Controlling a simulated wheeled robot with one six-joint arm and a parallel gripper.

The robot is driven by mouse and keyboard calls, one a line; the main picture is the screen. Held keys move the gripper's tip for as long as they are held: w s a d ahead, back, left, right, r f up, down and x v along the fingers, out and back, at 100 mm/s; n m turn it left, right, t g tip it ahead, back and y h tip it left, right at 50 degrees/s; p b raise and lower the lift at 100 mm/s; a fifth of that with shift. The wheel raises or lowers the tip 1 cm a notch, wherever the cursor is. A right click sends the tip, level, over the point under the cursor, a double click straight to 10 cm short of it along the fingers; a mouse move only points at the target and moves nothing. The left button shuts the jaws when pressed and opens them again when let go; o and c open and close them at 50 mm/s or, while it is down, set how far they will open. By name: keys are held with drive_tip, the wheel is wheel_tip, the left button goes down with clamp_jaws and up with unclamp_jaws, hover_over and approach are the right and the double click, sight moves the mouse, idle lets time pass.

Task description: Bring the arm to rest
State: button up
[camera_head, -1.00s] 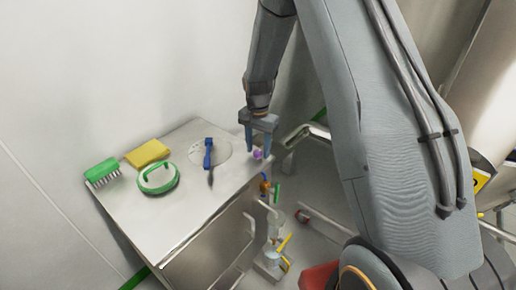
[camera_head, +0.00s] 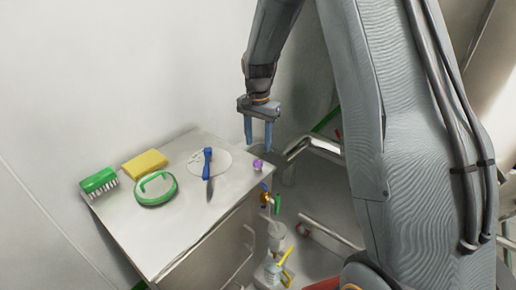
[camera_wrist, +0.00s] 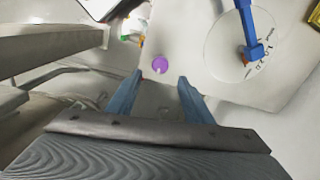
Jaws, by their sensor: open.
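My gripper (camera_head: 259,143) is open and empty, its two blue fingers pointing down above the right back corner of the metal cabinet top. In the wrist view the gripper (camera_wrist: 160,84) shows its fingers spread with nothing between them. A small purple object (camera_head: 257,165) stands on the cabinet top near its right edge, just below the fingers and apart from them. It also shows in the wrist view (camera_wrist: 160,64), beyond the fingertips.
The cabinet top (camera_head: 185,235) carries a green brush (camera_head: 98,181), a yellow sponge (camera_head: 145,163), a green ring-shaped item (camera_head: 156,189) and a blue-handled tool (camera_head: 208,163) on a white disc (camera_head: 222,163). Metal rails (camera_head: 322,146) and valve fittings (camera_head: 277,235) stand to the right.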

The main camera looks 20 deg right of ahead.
drive_tip(key=shift+r, duration=0.1)
drive_tip(key=s+r+n, duration=0.2)
drive_tip(key=s+n, duration=0.2)
drive_tip(key=s, duration=0.8)
drive_tip(key=s+r+n+t, duration=0.1)
drive_tip(key=s+n, duration=0.4)
drive_tip(key=s, duration=0.8)
drive_tip(key=shift+r, duration=0.55)
drive_tip(key=shift+s, duration=0.1)
